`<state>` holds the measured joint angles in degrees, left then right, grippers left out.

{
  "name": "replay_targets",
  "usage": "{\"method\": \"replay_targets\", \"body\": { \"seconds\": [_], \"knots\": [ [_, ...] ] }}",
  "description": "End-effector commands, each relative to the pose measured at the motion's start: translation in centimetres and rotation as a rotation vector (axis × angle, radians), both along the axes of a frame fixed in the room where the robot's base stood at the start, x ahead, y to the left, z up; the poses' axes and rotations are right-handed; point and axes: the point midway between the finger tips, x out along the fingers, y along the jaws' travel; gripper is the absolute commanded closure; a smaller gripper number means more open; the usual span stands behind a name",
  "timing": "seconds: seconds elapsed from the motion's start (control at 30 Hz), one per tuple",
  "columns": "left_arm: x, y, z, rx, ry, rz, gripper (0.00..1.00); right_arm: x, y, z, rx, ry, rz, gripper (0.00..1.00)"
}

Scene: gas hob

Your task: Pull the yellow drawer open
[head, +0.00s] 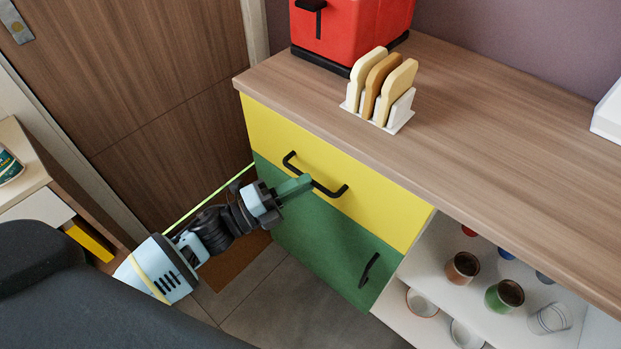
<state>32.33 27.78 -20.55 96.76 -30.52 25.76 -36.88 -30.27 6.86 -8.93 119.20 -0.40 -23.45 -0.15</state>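The yellow drawer (375,205) is under the wooden worktop, with its front level with the green front below it, so it looks shut. Its black bar handle (331,190) runs across the front. My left gripper (303,184) reaches in from the lower left, with its green fingers at the middle of the handle. The fingers overlap the bar in the head view, and part of the bar is hidden behind them. I cannot tell whether they touch it, or whether they are open or shut. My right gripper is out of view.
Below is a green front (325,238) with a black handle (370,269). An open shelf (450,275) with several cups is to the right. A red toaster (345,30) and a toast rack (398,117) stand on the worktop (490,130). A wooden door (150,90) is at left.

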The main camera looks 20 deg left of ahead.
Motion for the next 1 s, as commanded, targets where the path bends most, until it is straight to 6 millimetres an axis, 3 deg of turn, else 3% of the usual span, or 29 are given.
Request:
{"method": "replay_targets", "body": {
  "seconds": [0.2, 0.53, 0.7, 1.0],
  "knots": [
    [1.6, -1.5, 0.4, -0.001, 0.001, 0.000, 0.81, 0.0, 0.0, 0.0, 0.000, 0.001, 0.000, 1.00],
    [1.9, -1.7, 0.4, 0.000, 0.001, 0.001, 0.81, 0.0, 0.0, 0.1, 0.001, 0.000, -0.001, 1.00],
    [1.9, -1.7, 0.4, 0.000, 0.001, 0.001, 1.00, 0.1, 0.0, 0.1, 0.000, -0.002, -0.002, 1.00],
    [1.9, -1.7, 0.4, 0.000, 0.001, 0.001, 1.00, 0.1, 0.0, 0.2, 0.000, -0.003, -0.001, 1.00]
  ]
}}
